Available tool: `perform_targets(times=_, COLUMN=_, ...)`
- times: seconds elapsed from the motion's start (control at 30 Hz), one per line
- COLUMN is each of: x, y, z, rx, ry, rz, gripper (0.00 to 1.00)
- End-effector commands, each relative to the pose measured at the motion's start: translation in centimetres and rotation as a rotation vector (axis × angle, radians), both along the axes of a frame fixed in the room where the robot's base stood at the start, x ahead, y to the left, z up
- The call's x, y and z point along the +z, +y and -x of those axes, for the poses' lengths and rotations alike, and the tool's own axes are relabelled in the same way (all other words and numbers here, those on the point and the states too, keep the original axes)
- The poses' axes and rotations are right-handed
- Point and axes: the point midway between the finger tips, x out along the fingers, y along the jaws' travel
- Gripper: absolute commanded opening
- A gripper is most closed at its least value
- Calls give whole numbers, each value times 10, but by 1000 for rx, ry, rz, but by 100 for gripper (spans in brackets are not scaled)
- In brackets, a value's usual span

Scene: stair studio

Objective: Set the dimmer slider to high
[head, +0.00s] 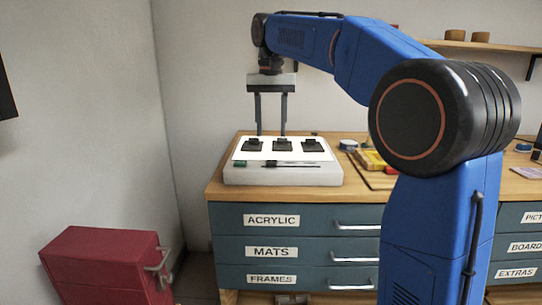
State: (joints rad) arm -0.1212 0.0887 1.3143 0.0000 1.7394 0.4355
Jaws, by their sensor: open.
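A white control panel (283,178) lies on the wooden top of a drawer cabinet. Its face carries three black switches in a row. Below them is a thin dark slider track (298,165), with what looks like a small dark knob (270,164) near its left end. A small green piece (240,163) is to the left of the track. Any high or low markings are too small to read. My gripper (270,132) is open, pointing down, with its two fingers apart over the back part of the panel. It appears empty; its exact height above the panel is unclear.
The blue-grey cabinet (300,222) has labelled drawers with protruding handles. A wooden tray (380,180) with yellow items and a tape roll (348,145) are right of the panel. A red box (100,262) stands at lower left. A wall shelf (475,46) is at upper right.

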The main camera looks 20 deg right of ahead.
Motion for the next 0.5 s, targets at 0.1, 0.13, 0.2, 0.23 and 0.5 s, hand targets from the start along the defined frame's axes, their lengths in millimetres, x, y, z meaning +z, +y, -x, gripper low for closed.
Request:
perform_targets(times=0.1, x=-21, y=0, z=1, rx=0, ry=1, rz=1, gripper=44)
perform_targets(times=0.13, x=-27, y=0, z=1, rx=0, ry=1, rz=1, gripper=44)
perform_targets(times=0.2, x=-39, y=0, z=1, rx=0, ry=1, rz=1, gripper=44)
perform_targets(times=0.23, x=-44, y=0, z=1, rx=0, ry=1, rz=1, gripper=44)
perform_targets(times=0.5, x=-80, y=0, z=0, rx=0, ry=0, rz=0, gripper=44)
